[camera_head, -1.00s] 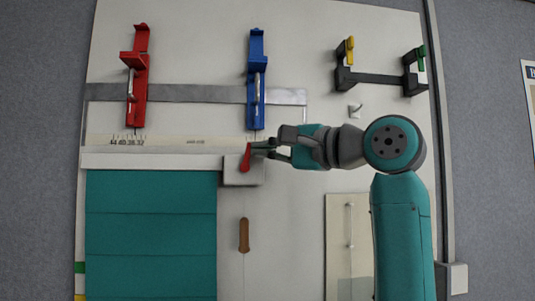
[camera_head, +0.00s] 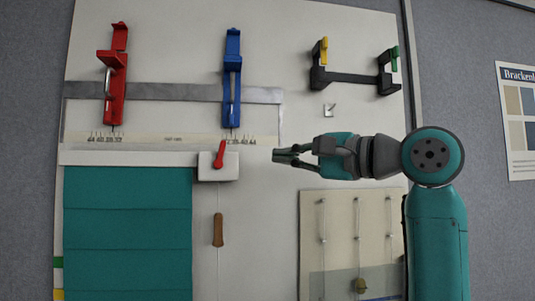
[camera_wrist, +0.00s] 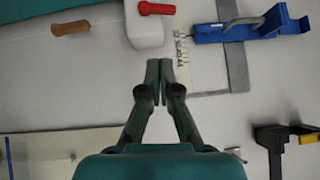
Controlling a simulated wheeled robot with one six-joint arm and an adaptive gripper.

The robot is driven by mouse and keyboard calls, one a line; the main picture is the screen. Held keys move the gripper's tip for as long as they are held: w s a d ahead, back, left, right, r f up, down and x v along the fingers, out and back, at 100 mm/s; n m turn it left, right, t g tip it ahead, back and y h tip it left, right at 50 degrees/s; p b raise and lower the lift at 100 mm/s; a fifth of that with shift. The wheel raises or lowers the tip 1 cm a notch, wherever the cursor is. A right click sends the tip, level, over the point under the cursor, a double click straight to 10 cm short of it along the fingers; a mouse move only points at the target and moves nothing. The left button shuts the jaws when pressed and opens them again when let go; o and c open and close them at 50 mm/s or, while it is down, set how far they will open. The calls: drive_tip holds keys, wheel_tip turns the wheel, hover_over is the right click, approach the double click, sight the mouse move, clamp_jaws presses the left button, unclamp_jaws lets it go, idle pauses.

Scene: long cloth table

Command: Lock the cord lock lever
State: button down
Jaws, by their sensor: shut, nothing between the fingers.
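The cord lock is a white box (camera_head: 207,172) at the right end of the blind's top rail, with a red lever (camera_head: 219,154) on its front. The lever points up with a slight lean to the right. In the wrist view the red lever (camera_wrist: 156,8) lies across the white box (camera_wrist: 145,32) at the top. My gripper (camera_head: 275,156) is shut and empty, to the right of the box and apart from it. In the wrist view my fingertips (camera_wrist: 159,66) are together just below the box.
A teal blind (camera_head: 128,230) hangs left of the box, and a wooden cord pull (camera_head: 218,230) hangs below it. Red (camera_head: 114,80) and blue (camera_head: 232,85) clamps sit above on a metal bar. A corded panel (camera_head: 345,225) is at lower right.

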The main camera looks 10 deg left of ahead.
drive_tip(key=v, duration=0.3)
drive_tip(key=shift+s+d+f, duration=0.1)
drive_tip(key=shift+d+f, duration=0.05)
drive_tip(key=shift+f, duration=0.05)
idle(0.4)
